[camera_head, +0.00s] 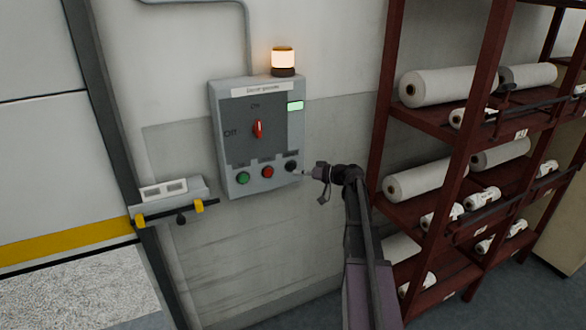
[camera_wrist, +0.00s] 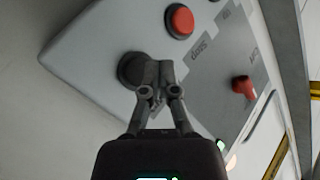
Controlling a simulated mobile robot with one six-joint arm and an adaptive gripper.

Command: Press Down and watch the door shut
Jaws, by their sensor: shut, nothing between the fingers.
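The grey control box (camera_head: 258,135) is on the wall, with a red rotary switch (camera_head: 258,129) and a row of green (camera_head: 243,178), red (camera_head: 267,172) and black (camera_head: 291,166) buttons. My gripper (camera_head: 304,172) is shut and empty, just right of the black button. In the wrist view, my fingertips (camera_wrist: 157,75) overlap the edge of the black button (camera_wrist: 130,69); I cannot tell whether they touch it. The red button (camera_wrist: 181,20) is clear of them. The white door (camera_head: 50,130) is at the left, with a yellow band (camera_head: 65,241) low on it and a bright speckled surface below.
A lit lamp (camera_head: 283,60) stands on top of the box. A red-brown rack (camera_head: 440,190) with several white rolls stands close to the right of my arm. A bracket with yellow ends (camera_head: 168,209) juts out below left of the box. The wall under the box is clear.

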